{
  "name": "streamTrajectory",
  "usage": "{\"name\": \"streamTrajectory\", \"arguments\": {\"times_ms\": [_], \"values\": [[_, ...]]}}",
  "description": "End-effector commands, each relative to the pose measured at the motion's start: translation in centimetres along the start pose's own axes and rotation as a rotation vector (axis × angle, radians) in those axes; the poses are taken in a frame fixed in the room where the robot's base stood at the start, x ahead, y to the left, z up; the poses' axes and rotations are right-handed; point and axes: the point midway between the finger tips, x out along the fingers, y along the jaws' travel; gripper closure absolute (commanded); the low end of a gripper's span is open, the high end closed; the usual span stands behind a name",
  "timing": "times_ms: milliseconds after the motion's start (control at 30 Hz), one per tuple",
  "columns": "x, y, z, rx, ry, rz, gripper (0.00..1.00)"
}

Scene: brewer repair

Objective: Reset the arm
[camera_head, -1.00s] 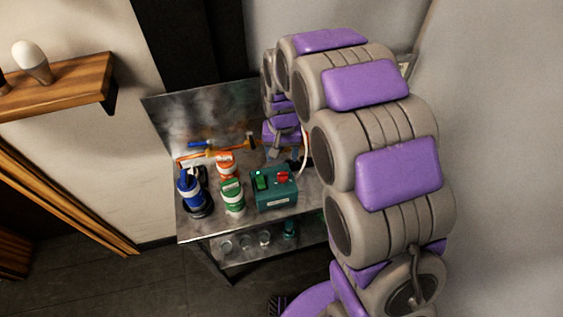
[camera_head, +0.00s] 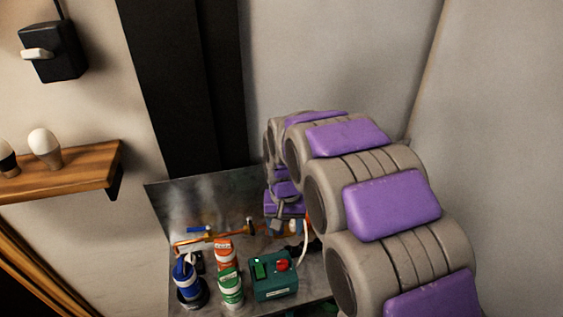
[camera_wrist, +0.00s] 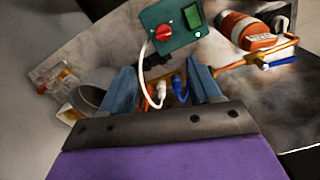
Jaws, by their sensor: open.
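My arm of grey and purple links arches down on the right of the head view to the metal workbench (camera_head: 205,208). My gripper (camera_wrist: 158,75) is open in the wrist view, with its two blue-grey fingers apart. In that view a white plug and a blue plug (camera_wrist: 180,88) show between and beyond the fingers. I cannot see anything gripped. In the head view the gripper (camera_head: 278,228) is small and partly hidden, over the back right of the bench.
A green control box (camera_head: 273,280) with a red knob, a green canister (camera_head: 230,287), an orange canister (camera_head: 224,252) and a blue one (camera_head: 187,283) stand on the bench. Orange pipework (camera_head: 215,238) runs behind them. A wooden shelf (camera_head: 70,172) with bulbs is at left.

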Motion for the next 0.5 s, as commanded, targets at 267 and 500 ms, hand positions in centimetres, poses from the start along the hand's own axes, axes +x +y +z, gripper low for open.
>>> {"name": "streamTrajectory", "arguments": {"times_ms": [267,500], "values": [[-3.0,5.7,7.5,0.009,-0.034,0.006,0.38],[-4.3,9.6,15.3,0.009,-0.071,0.008,0.38]]}}
